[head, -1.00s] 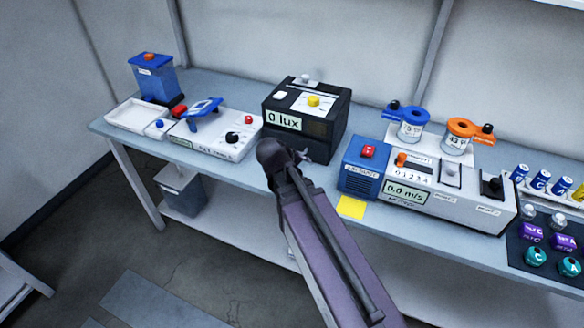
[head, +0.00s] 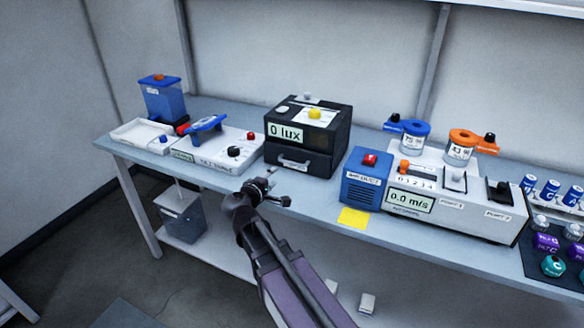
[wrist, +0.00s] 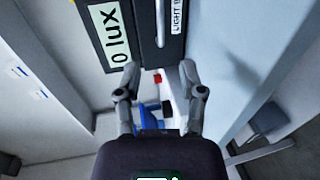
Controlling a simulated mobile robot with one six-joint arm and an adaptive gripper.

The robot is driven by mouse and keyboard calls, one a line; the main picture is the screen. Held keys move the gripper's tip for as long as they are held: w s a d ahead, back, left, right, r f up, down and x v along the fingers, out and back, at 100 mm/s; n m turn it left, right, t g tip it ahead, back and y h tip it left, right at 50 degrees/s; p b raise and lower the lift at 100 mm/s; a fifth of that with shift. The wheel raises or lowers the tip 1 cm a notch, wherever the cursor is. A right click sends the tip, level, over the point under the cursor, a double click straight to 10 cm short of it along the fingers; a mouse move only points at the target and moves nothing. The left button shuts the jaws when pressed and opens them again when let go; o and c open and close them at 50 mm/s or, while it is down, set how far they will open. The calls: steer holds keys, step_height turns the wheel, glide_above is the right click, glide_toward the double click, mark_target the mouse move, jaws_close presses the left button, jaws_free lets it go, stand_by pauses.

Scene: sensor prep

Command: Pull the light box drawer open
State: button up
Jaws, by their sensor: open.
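The black light box (head: 337,135) stands on the bench and shows "0 lux" on its upper front. Its drawer (head: 318,164) is the lower front part and looks shut. The drawer's pale bar handle (head: 294,162) is in plain view; the handle also shows in the wrist view (wrist: 160,22), ahead of the fingertips. My gripper (head: 264,184) is in front of the light box, below and left of the handle, apart from it. In the wrist view my gripper (wrist: 159,80) has its two fingers spread with nothing between them.
A white panel unit (head: 215,150) with knobs sits left of the light box, and a blue box (head: 362,188) sits close on its right. A yellow note (head: 353,218) lies near the front edge of the bench (head: 310,203). A grey bin (head: 182,215) stands below.

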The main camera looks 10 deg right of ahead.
mark_target(291, 163)
steer(key=b+x, duration=0.3)
steer(key=x, duration=1)
steer(key=shift+w+d+f, duration=0.1)
steer(key=shift+w+d, duration=0.15)
steer(key=shift+w, duration=0.05)
jaws_close()
